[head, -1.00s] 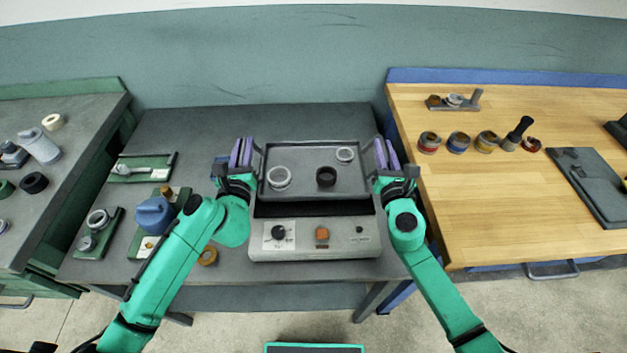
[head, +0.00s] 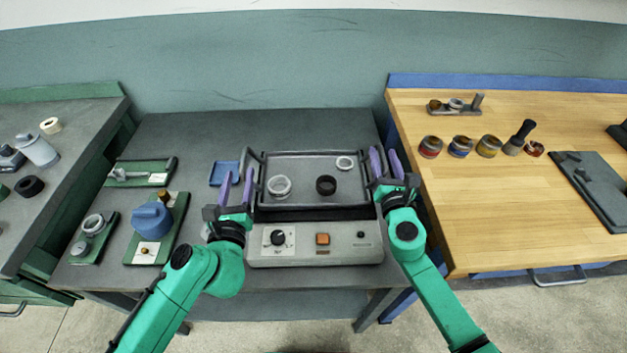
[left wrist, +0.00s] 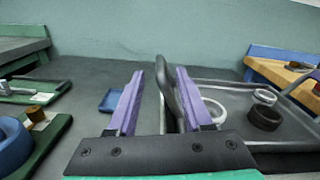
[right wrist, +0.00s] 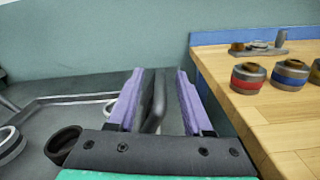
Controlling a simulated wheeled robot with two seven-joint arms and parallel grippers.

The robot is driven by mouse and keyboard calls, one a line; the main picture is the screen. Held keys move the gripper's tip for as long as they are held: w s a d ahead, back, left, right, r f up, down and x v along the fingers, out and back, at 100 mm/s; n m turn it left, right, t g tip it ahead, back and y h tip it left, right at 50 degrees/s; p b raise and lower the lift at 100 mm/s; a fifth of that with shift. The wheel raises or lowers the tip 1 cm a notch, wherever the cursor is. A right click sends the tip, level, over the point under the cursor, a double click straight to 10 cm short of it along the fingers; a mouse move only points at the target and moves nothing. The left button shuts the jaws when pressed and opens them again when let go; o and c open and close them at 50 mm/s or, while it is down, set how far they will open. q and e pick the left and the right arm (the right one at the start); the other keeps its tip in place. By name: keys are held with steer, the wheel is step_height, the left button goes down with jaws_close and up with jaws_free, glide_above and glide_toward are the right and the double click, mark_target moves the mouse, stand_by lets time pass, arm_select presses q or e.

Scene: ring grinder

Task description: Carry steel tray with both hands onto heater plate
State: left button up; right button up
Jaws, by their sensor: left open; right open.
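The grey steel tray (head: 300,196) lies flat on the heater plate (head: 315,214), whose dark front strip shows below it. The tray carries two pale rings (head: 279,186) (head: 345,163) and a black ring (head: 326,185). My left gripper (head: 237,180) is open at the tray's left side. In the left wrist view the left handle (left wrist: 168,88) stands between its purple fingers, nearer the right finger. My right gripper (head: 386,160) is open at the tray's right side. In the right wrist view the right handle (right wrist: 158,100) stands between its fingers.
The heater's control panel (head: 343,252) faces front. Left of it are green fixture boards (head: 136,245), a blue knob-like part (head: 152,219) and a small blue tray (head: 222,170). A wooden bench (head: 480,215) with several coloured jars adjoins on the right. Grey table behind the tray is clear.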

steer(key=shift+s, duration=0.2)
arm_select(q)
steer(key=s, duration=0.4)
steer(key=shift+s+d, duration=0.1)
steer(key=shift+s, duration=0.15)
arm_select(e)
steer(key=s, duration=1.1)
steer(key=shift+s+d, duration=0.35)
steer(key=shift+s, duration=0.05)
arm_select(q)
steer(key=shift+s, duration=0.1)
